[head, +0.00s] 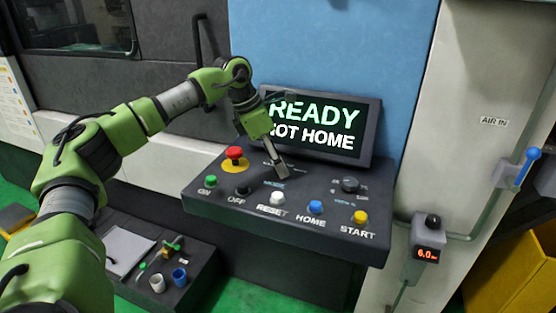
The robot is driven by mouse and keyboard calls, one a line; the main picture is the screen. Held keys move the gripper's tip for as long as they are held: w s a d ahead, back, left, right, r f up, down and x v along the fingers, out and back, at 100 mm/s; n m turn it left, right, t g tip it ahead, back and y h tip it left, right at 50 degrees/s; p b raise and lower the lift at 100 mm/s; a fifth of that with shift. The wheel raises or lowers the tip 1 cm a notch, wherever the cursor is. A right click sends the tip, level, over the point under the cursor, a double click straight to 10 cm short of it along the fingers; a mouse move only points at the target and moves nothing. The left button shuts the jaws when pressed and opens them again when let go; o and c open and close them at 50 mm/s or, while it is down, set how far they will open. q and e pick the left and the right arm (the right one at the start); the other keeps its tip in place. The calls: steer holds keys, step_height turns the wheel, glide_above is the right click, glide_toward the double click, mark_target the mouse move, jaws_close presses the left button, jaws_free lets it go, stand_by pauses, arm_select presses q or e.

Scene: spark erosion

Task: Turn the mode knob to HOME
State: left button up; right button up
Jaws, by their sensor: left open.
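The control panel (300,222) stands in the middle of the head view, with a screen (318,126) reading "READY" and "NOT HOME". My left gripper (279,171) is open and points down over the panel's back row, just above the "MODE" label (274,184). The mode knob itself is hidden behind the gripper's fingers, so its setting and any contact cannot be told. A blue button (316,207) sits above the "HOME" label in the front row. My right gripper is not in view.
A red mushroom button (235,154) is left of the gripper and a dark knob (350,184) right of it. Green (211,181), black (243,189), white (277,197) and yellow (360,216) buttons line the front row. A low shelf (190,292) holds cups and paper.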

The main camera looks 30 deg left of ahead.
arm_select(q)
steer(key=shift+f, duration=0.25)
steer(key=c, duration=1.1)
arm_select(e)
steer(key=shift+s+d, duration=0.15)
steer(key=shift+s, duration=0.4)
